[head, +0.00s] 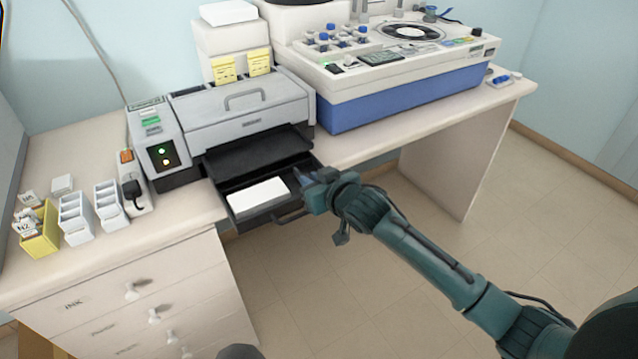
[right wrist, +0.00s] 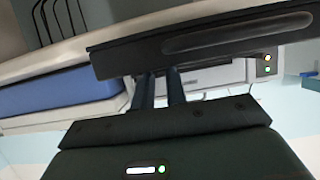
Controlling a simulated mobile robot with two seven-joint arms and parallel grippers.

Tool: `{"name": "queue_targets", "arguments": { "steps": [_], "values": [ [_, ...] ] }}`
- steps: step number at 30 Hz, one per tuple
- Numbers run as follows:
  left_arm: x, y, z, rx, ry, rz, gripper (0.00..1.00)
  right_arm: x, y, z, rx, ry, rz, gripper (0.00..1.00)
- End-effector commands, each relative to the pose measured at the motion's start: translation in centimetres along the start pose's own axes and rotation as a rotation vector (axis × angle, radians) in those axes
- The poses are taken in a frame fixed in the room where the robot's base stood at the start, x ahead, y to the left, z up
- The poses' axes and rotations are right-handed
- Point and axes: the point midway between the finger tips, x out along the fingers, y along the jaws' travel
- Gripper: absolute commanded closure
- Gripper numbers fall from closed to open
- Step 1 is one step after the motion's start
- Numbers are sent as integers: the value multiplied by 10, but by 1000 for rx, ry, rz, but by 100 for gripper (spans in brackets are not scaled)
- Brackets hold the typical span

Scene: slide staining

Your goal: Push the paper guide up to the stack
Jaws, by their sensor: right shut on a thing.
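The printer's dark paper tray (head: 262,214) is pulled out. A white paper stack (head: 258,195) lies flat in it, with bare tray to its right. My right gripper (head: 308,179) reaches in over the tray's front right part, to the right of the stack. In the right wrist view its two narrow-set fingers (right wrist: 160,92) pass behind the tray's front panel (right wrist: 235,38), so their tips are hidden. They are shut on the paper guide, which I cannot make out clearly. The gap between guide and stack cannot be judged. My left gripper is out of view.
The grey printer (head: 245,105) stands behind the tray. A blue and white machine (head: 405,98) stands to its right. A power strip (head: 132,185), white racks (head: 75,218) and a yellow holder (head: 40,235) stand left. Open floor lies in front.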

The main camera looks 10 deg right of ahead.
Motion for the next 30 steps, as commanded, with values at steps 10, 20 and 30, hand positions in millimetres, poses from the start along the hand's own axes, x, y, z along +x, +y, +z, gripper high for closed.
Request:
{"name": "queue_targets", "arguments": {
  "steps": [10,20,30],
  "values": [
    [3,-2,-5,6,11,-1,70,0,0,0,0,-1,0,73],
    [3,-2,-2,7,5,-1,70,-1,0,0,0,0,0,64],
    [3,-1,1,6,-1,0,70,-38,0,1,0,0,-1,64]
  ]
}}
